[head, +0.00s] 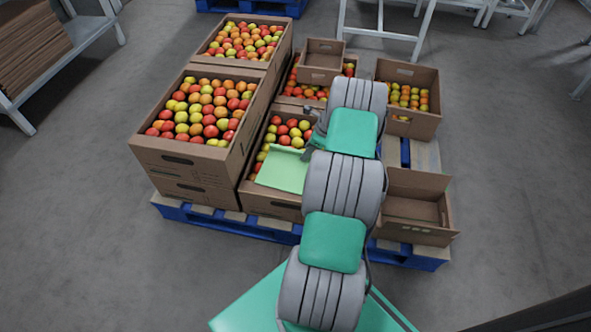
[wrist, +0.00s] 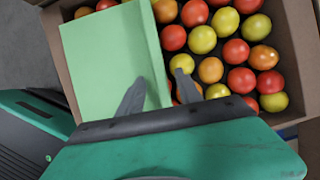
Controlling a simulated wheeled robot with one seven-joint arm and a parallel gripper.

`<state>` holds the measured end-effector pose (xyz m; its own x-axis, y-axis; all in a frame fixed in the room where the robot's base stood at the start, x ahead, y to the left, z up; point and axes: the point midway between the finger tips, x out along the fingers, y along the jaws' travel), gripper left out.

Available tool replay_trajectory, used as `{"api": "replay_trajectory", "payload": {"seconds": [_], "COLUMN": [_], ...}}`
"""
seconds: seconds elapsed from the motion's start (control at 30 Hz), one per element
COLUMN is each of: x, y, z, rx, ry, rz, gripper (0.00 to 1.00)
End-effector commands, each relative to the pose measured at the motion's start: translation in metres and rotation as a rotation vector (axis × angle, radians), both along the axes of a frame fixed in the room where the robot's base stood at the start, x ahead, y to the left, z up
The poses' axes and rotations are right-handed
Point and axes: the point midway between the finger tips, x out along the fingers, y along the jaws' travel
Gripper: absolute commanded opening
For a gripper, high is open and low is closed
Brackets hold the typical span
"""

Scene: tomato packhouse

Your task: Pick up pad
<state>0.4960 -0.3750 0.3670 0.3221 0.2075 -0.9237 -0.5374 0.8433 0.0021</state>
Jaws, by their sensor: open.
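The pad (head: 283,171) is a flat light green sheet lying on tomatoes in an open cardboard box (head: 272,206) at the front middle of the pallet. In the wrist view the pad (wrist: 108,62) covers the left part of the box, with bare tomatoes to its right. My gripper (wrist: 160,90) is open and empty, seen from above. Its left finger overlaps the pad near the right edge, and its right finger is over the tomatoes. I cannot tell if the fingers touch the pad. In the head view my gripper (head: 306,148) is mostly hidden by my arm.
A taller stacked box of tomatoes (head: 140,147) stands close on the left. An empty box (head: 445,238) is at the front right of the blue pallet (head: 228,223). A small empty box (head: 322,46) sits on tomatoes behind. Open floor lies around the pallet.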

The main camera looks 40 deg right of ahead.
Motion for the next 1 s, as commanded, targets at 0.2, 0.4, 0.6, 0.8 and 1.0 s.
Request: {"api": "replay_trajectory", "payload": {"seconds": [0.2, 0.4, 0.6, 0.8, 1.0], "x": [0.0041, 0.0039, 0.0038, 0.0037, 0.0037], "y": [0.0018, 0.0019, 0.0019, 0.0018, 0.0018], "z": [-0.0083, -0.0082, -0.0081, -0.0081, -0.008], "rx": [-0.002, -0.001, -0.002, -0.002, -0.002], "ry": [-0.001, -0.001, 0.0, 0.0, 0.0], "rz": [0.0, 0.001, 0.001, 0.001, 0.001], "gripper": [0.42, 0.3, 0.14, 0.0, 0.0]}}
